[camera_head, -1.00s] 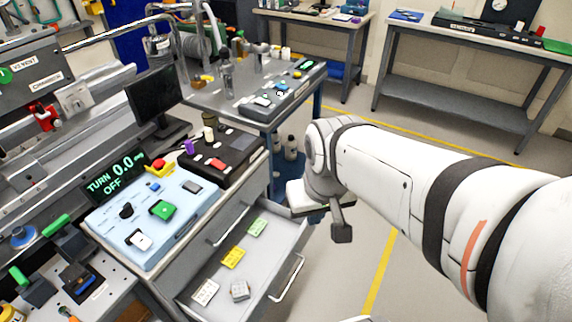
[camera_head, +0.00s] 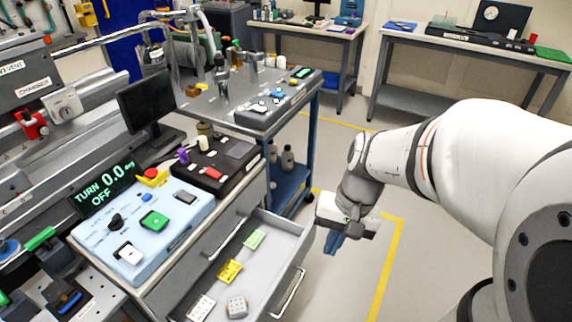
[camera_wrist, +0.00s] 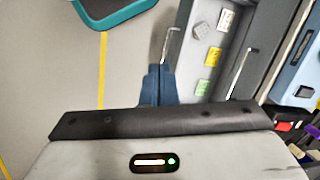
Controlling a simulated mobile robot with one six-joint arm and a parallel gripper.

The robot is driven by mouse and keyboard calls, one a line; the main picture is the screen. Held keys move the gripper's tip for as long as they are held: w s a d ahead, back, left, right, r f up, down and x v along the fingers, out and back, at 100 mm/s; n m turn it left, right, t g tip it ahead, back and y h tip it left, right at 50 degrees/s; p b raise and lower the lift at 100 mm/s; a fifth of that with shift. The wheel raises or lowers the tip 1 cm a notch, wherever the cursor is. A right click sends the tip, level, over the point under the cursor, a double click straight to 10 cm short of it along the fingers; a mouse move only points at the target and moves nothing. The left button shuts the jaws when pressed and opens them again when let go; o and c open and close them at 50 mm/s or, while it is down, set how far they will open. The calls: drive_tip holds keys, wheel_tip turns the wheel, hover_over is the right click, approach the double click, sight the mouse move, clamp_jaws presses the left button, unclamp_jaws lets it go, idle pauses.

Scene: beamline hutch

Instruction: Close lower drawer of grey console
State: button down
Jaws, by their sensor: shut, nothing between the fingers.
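The grey console (camera_head: 163,287) stands at the lower left in the head view. Its lower drawer (camera_head: 268,262) is pulled out, with a bar handle (camera_head: 290,292) on its front. Inside lie a green packet (camera_head: 254,239), a yellow one (camera_head: 230,270), a white one (camera_head: 201,307) and a small grey block (camera_head: 237,306). The drawer also shows in the wrist view (camera_wrist: 190,78). My gripper (camera_head: 332,243) is shut and empty, pointing down just right of the drawer's front, apart from the handle. Its blue fingers (camera_wrist: 158,85) show in the wrist view, close to the handle (camera_wrist: 165,45).
An upper drawer handle (camera_head: 234,232) sits above the open drawer. A light blue control panel (camera_head: 145,221) and a black box (camera_head: 213,165) stand on top. A blue-legged cart (camera_head: 290,180) is behind. Clear floor (camera_head: 350,285) lies right of the drawer.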

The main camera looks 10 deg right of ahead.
wheel_tip(320, 180, down, 11)
drive_tip(key=w+m+g+y+b, duration=0.2)
drive_tip(key=w+m+y+b, duration=0.1)
drive_tip(key=m+y+b, duration=0.2)
drive_tip(key=m+t+y+b, duration=0.7)
drive_tip(key=m+t+b, duration=0.5)
drive_tip(key=m, duration=0.5)
approach(301, 246)
drive_tip(key=shift+t, duration=0.7)
drive_tip(key=x, duration=0.2)
drive_tip(key=b+x, duration=0.1)
drive_tip(key=x, duration=0.2)
drive_tip(key=shift+s+a+f+b, duration=0.2)
drive_tip(key=shift+a+f+b, duration=0.15)
drive_tip(key=shift+a, duration=0.25)
drive_tip(key=shift+w+a+r, duration=0.15)
drive_tip(key=shift+w+a, duration=0.2)
drive_tip(key=shift+a, duration=0.05)
drive_tip(key=shift+w, duration=0.1)
